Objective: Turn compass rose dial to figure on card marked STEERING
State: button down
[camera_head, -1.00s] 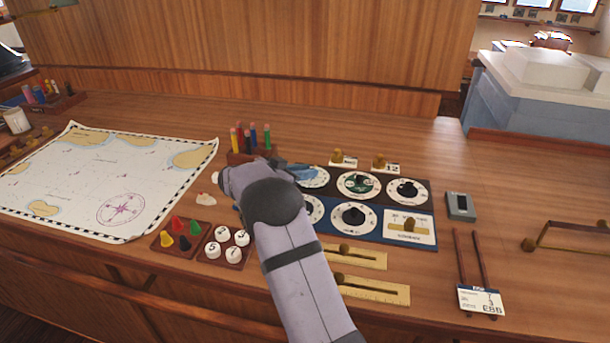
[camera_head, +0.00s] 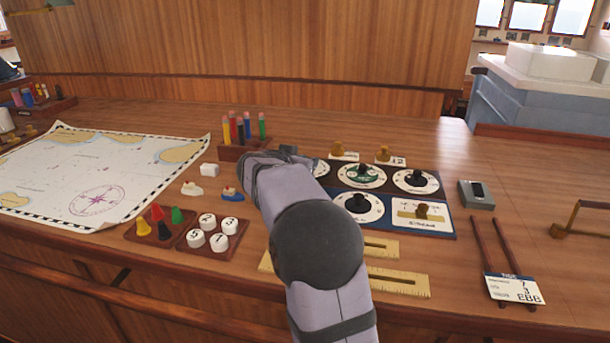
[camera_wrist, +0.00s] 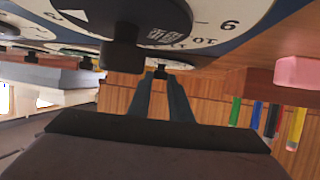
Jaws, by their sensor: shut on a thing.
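My gripper (camera_wrist: 161,76) shows in the wrist view with its fingers close together on a small dark knob, at a white dial (camera_wrist: 178,64) that is mostly hidden. In the head view my arm covers most of this back-left dial (camera_head: 322,168); I cannot tell if it bears a compass rose. The back-middle dial (camera_head: 347,176) has a green centre and a black knob. Two small cards stand behind the panel: the left one (camera_head: 344,156) is unreadable, the right one (camera_head: 398,161) seems to read 12. I cannot make out the word STEERING.
A dial with a large black knob (camera_wrist: 122,52) hangs close beside my fingers in the wrist view. More dials (camera_head: 415,181) and a slider plate (camera_head: 432,225) lie to the right. A pen holder (camera_head: 232,153) stands close left of my gripper.

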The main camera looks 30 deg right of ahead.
jog(key=shift+s+d+n+t+y+b, duration=0.15)
jog(key=shift+n+t+y+b, duration=0.55)
jog(key=shift+b, duration=0.75)
jog(key=c, duration=1.6)
grip_release()
jog(key=shift+b+v, duration=0.8)
jog(key=shift+v, duration=2.9)
